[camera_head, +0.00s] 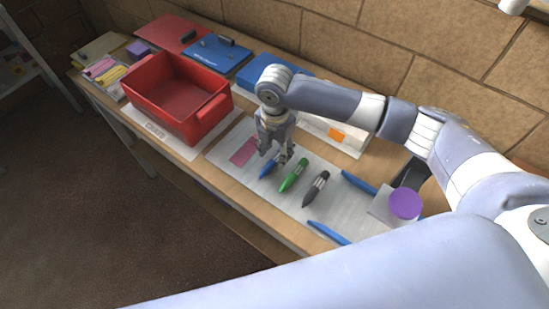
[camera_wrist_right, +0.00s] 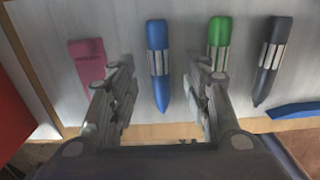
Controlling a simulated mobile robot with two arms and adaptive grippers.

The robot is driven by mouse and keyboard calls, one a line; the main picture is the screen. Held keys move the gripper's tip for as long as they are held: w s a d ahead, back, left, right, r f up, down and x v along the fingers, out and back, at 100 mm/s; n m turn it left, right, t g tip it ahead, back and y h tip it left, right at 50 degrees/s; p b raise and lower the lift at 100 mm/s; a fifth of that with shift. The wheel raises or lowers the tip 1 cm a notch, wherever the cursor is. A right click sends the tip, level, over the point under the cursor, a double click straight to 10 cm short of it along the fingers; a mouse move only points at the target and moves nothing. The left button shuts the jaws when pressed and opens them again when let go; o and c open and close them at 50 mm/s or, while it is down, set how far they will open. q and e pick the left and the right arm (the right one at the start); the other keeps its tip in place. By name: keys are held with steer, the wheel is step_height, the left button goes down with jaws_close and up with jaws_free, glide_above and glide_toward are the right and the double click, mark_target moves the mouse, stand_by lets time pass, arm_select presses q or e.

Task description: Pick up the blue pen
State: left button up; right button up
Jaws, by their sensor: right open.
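The blue pen (camera_wrist_right: 157,62) lies on the pale paper between my right gripper's two fingers in the right wrist view, its point toward the gripper's base. In the head view the blue pen (camera_head: 268,169) shows just below the fingers, partly hidden by them. My right gripper (camera_head: 274,157) is open and points down over it; it also shows in the right wrist view (camera_wrist_right: 162,95). I see no contact with the pen, though its height above the pen is hard to tell. My left gripper is not in view.
A green pen (camera_head: 294,175) and a dark grey pen (camera_head: 316,188) lie to the right. A pink piece (camera_head: 241,152) lies to the left. A red bin (camera_head: 182,97) stands further left. Blue strips (camera_head: 327,232) and a purple round object (camera_head: 405,203) are at the right.

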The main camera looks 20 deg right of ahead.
step_height(320, 180, down, 3)
steer(key=shift+r, duration=0.15)
steer(key=shift+a, duration=0.1)
steer(key=c, duration=1)
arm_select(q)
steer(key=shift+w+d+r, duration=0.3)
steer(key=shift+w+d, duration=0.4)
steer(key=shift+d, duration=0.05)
arm_select(e)
steer(key=shift+o, duration=0.2)
steer(key=shift+r, duration=0.15)
